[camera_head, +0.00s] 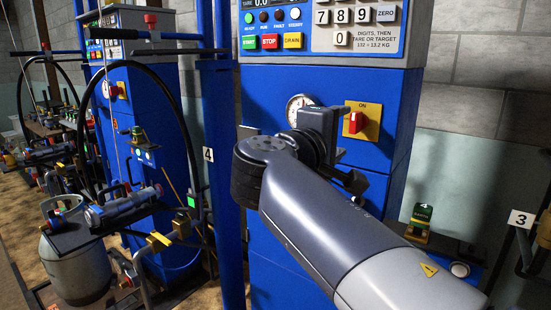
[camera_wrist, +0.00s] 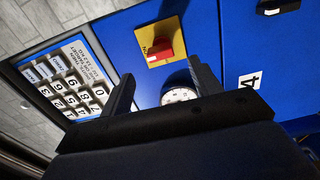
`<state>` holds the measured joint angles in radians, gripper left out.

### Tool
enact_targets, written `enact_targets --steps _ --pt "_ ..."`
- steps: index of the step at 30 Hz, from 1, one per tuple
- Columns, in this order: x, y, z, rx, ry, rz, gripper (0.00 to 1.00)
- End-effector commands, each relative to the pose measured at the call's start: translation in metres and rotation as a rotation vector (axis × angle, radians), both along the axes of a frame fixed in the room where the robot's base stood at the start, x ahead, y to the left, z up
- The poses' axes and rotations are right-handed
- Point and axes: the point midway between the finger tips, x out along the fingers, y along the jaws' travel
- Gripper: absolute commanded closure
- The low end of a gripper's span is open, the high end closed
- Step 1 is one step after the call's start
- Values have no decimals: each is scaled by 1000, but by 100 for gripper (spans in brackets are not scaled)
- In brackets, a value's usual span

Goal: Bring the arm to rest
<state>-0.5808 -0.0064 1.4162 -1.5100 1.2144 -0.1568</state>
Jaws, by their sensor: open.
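My arm (camera_head: 330,215) reaches in from the lower right of the head view toward the front of a blue scale cabinet (camera_head: 385,100). My gripper (camera_wrist: 161,70) shows in the wrist view with its two dark fingers apart and nothing between them. In the head view its dark body stands before the cabinet, and the wrist partly hides it. A red switch (camera_wrist: 164,48) on a yellow plate lies beyond the fingertips. It also shows in the head view (camera_head: 355,122), just right of the gripper. I cannot tell the exact gap to the cabinet.
A round gauge (camera_head: 298,108) is close behind the wrist. A keypad panel (camera_head: 330,40) is above. A blue post (camera_head: 222,150) stands left. A grey gas cylinder (camera_head: 78,265) and a hose-hung station (camera_head: 130,150) are farther left. A label 3 (camera_head: 520,219) is at right.

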Motion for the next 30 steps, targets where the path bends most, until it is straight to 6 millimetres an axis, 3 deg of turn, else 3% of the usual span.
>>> enact_targets --steps 4,24,30 --pt "-15 11 0 1 0 3 40" --pt "77 -58 0 0 0 -5 40" --pt "75 -54 7 -128 94 1 40"
